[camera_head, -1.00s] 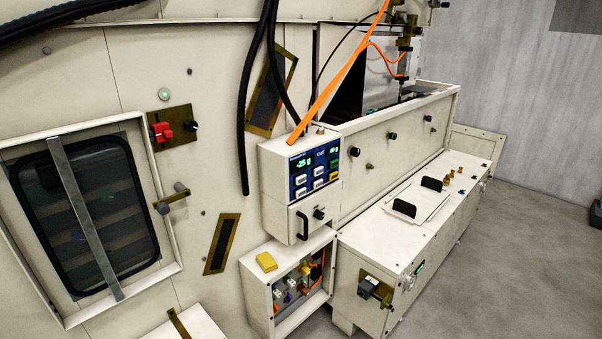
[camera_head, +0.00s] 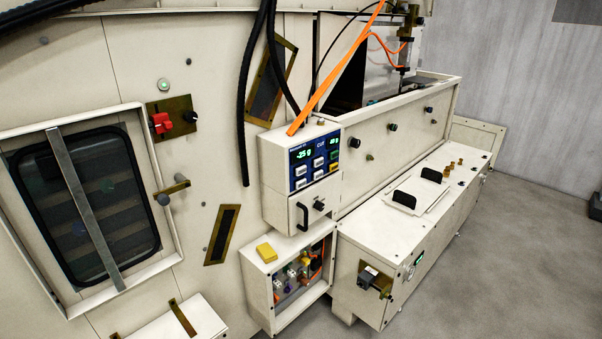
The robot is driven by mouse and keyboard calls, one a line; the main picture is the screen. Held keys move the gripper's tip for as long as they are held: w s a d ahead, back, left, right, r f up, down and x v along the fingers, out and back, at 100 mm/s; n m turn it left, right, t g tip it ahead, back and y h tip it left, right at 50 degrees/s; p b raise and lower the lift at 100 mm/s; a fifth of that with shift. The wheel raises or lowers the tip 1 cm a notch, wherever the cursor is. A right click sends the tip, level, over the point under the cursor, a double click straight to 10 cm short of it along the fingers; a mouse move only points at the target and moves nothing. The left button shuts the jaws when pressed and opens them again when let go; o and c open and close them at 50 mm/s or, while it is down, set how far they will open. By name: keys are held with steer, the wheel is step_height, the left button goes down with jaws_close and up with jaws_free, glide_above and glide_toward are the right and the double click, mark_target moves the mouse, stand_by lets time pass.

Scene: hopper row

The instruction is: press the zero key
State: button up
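A white control box (camera_head: 275,158) is fixed to the machine near the middle of the view. Its blue panel (camera_head: 315,161) carries two green displays and a small block of keys. The left display (camera_head: 304,154) seems to read -25 g; the right one (camera_head: 334,140) is too small to read surely. Most keys are white, such as the upper left key (camera_head: 301,170); a green one (camera_head: 334,154) and a yellow one (camera_head: 334,167) sit at the right. The key labels are too small to read, so I cannot tell which is zero. My gripper is not in view.
Below the panel is a drawer front with a black handle (camera_head: 302,217). An open box of wiring (camera_head: 262,288) with a yellow block (camera_head: 266,252) stands beneath. Black hoses (camera_head: 247,95) and an orange cable (camera_head: 325,90) hang near.

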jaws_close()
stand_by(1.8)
